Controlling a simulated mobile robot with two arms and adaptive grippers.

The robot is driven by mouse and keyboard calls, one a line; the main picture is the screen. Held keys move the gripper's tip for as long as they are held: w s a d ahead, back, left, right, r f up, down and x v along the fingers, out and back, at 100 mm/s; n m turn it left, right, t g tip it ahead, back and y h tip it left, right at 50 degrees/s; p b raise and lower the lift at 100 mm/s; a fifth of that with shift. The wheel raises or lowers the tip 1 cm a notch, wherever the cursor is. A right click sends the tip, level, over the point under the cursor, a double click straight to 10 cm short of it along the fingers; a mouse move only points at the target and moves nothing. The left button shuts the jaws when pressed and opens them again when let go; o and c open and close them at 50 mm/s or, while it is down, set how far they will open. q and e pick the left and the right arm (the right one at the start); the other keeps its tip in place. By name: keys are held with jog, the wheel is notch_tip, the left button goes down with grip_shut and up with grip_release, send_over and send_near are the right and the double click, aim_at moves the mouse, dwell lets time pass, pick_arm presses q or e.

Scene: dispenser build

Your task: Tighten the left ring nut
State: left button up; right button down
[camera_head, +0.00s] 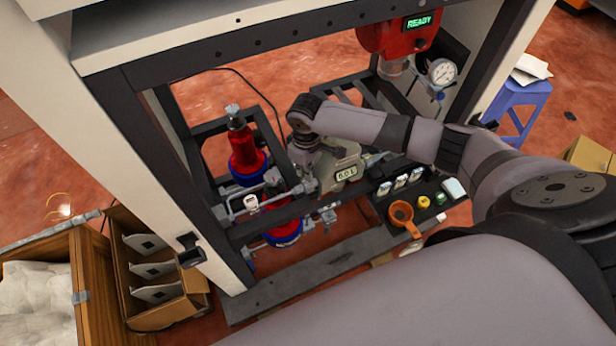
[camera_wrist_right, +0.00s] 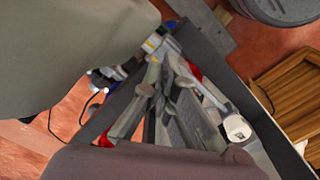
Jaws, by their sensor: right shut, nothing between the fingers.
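A ring nut cannot be told apart with certainty at this size. On the left of the dark frame stand a red cylinder with a blue ring (camera_head: 243,150) and a second, lower blue-ringed red one (camera_head: 284,232). A metal pipe with fittings (camera_head: 235,212) runs between them. A beige unit labelled 6.0 L (camera_head: 347,173) sits to the right of the cylinders. My right gripper (camera_head: 310,168) points down between the red cylinder and this unit, shut and empty; its fingertips are partly hidden. Its fingers also show in the right wrist view (camera_wrist_right: 158,62). My left gripper is out of view.
A black tray (camera_head: 447,208) holds an orange funnel (camera_head: 402,214) and small coloured caps. A red READY unit (camera_head: 398,38) and a gauge (camera_head: 441,71) are at upper right. A cardboard box (camera_head: 137,315) stands at lower left. Frame bars closely surround my gripper.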

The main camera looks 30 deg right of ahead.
aim_at(308, 184)
jog(key=shift+f+b, duration=0.45)
jog(key=shift+f, duration=0.65)
dwell(0.6)
jog(key=shift+s+f+p, duration=0.2)
jog(key=shift+s+p, duration=0.5)
jog(key=shift+p, duration=0.5)
dwell(1.3)
jog(key=shift+s+r+p, duration=0.1)
jog(key=shift+s+p, duration=0.05)
jog(key=shift+p, duration=0.3)
dwell(0.4)
jog(key=shift+w+r+p, duration=0.2)
jog(key=shift+r+p, duration=0.5)
jog(key=shift+p, duration=0.2)
jog(key=shift+r, duration=0.1)
notch_tip(308, 184, up, 6)
jog(key=p, duration=0.6)
jog(key=shift+w, duration=0.1)
